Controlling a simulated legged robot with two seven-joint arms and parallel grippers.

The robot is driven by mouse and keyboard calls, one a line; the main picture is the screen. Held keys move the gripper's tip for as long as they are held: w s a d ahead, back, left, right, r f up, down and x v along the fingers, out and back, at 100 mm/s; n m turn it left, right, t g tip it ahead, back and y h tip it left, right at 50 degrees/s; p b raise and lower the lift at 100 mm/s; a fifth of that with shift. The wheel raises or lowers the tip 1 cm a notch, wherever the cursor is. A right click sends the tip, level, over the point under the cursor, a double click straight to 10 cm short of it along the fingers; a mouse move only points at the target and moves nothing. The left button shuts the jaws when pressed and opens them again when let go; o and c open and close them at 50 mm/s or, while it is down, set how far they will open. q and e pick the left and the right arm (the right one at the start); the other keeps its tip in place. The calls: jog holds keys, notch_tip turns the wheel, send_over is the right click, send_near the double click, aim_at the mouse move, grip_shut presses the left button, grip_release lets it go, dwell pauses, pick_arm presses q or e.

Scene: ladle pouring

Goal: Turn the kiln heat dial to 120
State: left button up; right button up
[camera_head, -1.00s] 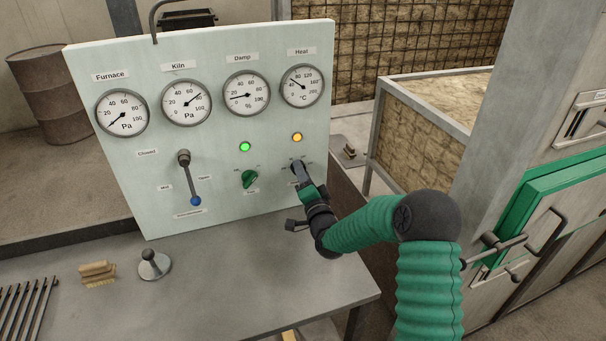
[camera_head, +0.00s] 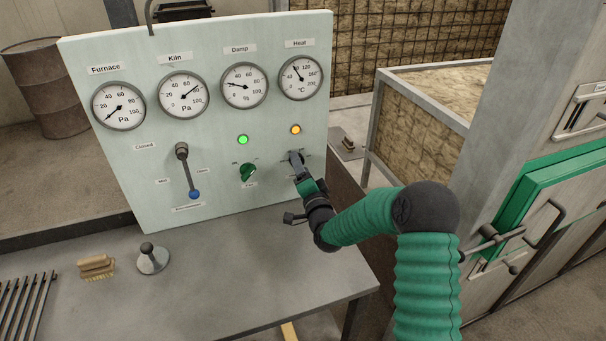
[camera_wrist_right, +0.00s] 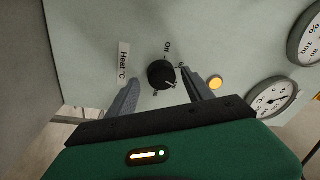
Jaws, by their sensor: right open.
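The heat dial is a small black knob (camera_wrist_right: 160,74) on the pale panel, beside a "Heat °C" label (camera_wrist_right: 123,62) in the right wrist view. My right gripper (camera_wrist_right: 168,84) is open, with one finger on each side of the knob; I cannot tell whether they touch it. In the head view, my right gripper (camera_head: 297,160) is at the panel's lower right and hides the knob. The Heat gauge (camera_head: 301,78) is above it, its needle pointing up and slightly left, between 80 and 120. My left gripper is not in view.
An amber lamp (camera_head: 295,129) sits just above my gripper. A green knob (camera_head: 248,172), a green lamp (camera_head: 242,139) and a blue-tipped lever (camera_head: 188,172) are to its left.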

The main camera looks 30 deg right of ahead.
jog(key=v, duration=1.6)
jog(key=shift+s, duration=0.3)
jog(key=shift+a+f, duration=0.1)
